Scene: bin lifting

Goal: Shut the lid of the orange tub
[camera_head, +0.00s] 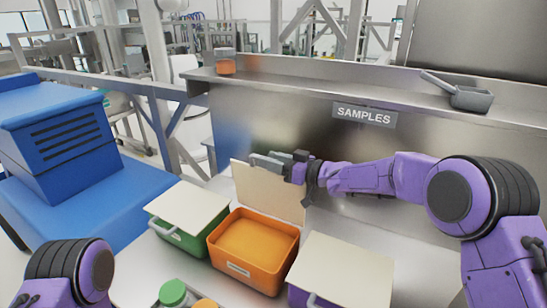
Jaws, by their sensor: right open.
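The orange tub (262,271) stands on the bench in the lower middle of the head view. Its cream lid (262,196) is open and stands nearly upright along the tub's back edge, so the orange inside shows. My right gripper (261,161) is open at the lid's upper edge and covers part of it. Its arm comes in from the right. I cannot tell whether the fingers touch the lid. My left gripper is outside the view; only part of the purple left arm shows at the lower left.
A green tub (182,241) with its lid shut stands to the left, and a purple tub with a shut cream lid (342,270) to the right. Round lidded containers (174,292) sit in front. A steel panel and shelf with a scoop (470,98) and a jar (225,66) rise behind.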

